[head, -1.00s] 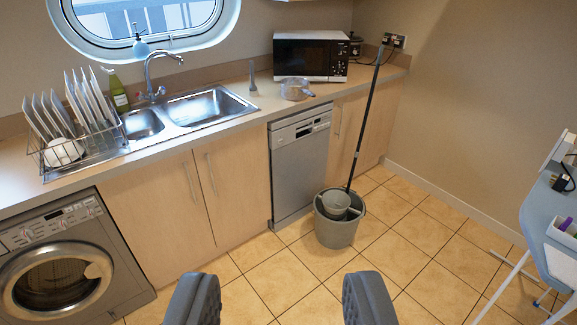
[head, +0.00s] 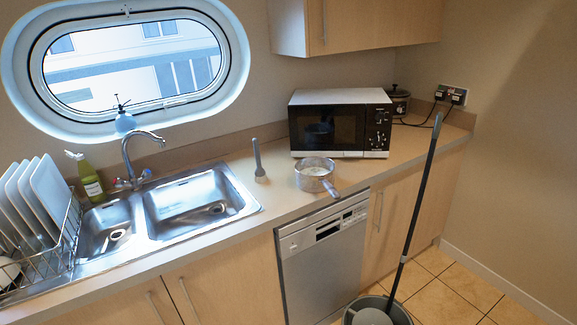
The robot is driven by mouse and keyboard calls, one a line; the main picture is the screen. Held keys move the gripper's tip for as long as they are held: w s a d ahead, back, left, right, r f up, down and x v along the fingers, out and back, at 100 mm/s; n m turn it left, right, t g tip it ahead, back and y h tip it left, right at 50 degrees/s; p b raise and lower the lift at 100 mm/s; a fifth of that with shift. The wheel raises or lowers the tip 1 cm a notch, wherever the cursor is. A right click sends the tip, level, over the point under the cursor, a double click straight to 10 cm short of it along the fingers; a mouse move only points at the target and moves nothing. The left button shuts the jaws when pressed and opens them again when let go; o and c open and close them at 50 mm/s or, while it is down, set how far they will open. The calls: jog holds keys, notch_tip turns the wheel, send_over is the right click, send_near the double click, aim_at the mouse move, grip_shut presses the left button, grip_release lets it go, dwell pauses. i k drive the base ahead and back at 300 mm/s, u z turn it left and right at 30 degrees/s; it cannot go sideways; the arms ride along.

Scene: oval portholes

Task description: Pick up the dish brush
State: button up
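A slim grey upright thing with a wider round base, which looks like the dish brush (head: 258,160), stands on the counter. It is between the sink on its left and a saucepan (head: 315,174) on its right, apart from both. Its bristles cannot be made out. My gripper is not in view.
The double sink (head: 200,203) has a tall curved tap (head: 132,155) behind it. A microwave (head: 341,125) stands behind the saucepan, whose handle points toward the counter's front edge. A dish rack (head: 62,262) is at the left. A mop (head: 418,205) leans at the right from a bucket (head: 398,312).

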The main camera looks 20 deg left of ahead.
aim_at(261, 176)
jog(key=u, duration=0.15)
jog(key=i, duration=1.65)
jog(key=u, duration=0.55)
jog(key=i, duration=1.2)
jog(key=u, duration=0.25)
